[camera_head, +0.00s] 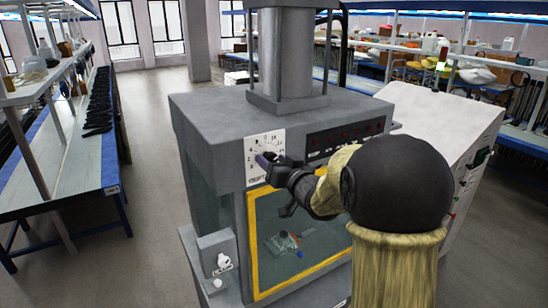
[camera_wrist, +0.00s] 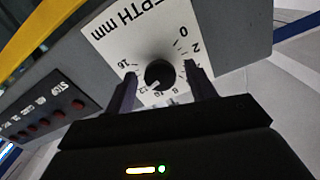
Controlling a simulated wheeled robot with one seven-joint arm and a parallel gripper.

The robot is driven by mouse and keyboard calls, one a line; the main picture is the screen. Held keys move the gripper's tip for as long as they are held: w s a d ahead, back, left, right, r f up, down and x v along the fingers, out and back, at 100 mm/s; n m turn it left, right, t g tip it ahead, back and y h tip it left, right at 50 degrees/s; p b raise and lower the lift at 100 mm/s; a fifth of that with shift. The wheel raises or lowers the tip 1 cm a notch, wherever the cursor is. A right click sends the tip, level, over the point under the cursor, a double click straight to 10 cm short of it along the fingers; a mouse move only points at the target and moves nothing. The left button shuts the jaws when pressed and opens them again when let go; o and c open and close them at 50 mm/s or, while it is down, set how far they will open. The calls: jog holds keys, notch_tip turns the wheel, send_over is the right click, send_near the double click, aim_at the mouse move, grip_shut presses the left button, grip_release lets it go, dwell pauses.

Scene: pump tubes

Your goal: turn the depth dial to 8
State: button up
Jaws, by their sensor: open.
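The depth dial is a round black knob (camera_wrist: 159,74) on a white plate (camera_wrist: 135,35) printed "DEPTH mm", with a ring of numbers including 0, 2 and 16. In the head view the plate (camera_head: 254,149) is on the front of the grey machine, partly hidden by my gripper (camera_head: 268,163). In the wrist view my open gripper (camera_wrist: 160,75) has one finger on each side of the knob, with gaps visible between. A pale mark shows at the knob's lower left edge in that view; its exact reading is unclear.
A panel of red buttons (camera_head: 345,138) is beside the dial. Below is a yellow-framed window (camera_head: 254,245) with small items behind it. A small grey box with a white knob (camera_head: 224,261) is at lower left. A workbench (camera_head: 75,150) stands at left; the floor between is clear.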

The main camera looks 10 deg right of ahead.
jog(key=c, duration=0.9)
jog(key=shift+c, duration=0.2)
jog(key=shift+f+n+b, duration=0.15)
jog(key=shift+n+b, duration=0.15)
jog(key=shift+b, duration=0.4)
jog(key=n+b, duration=1.4)
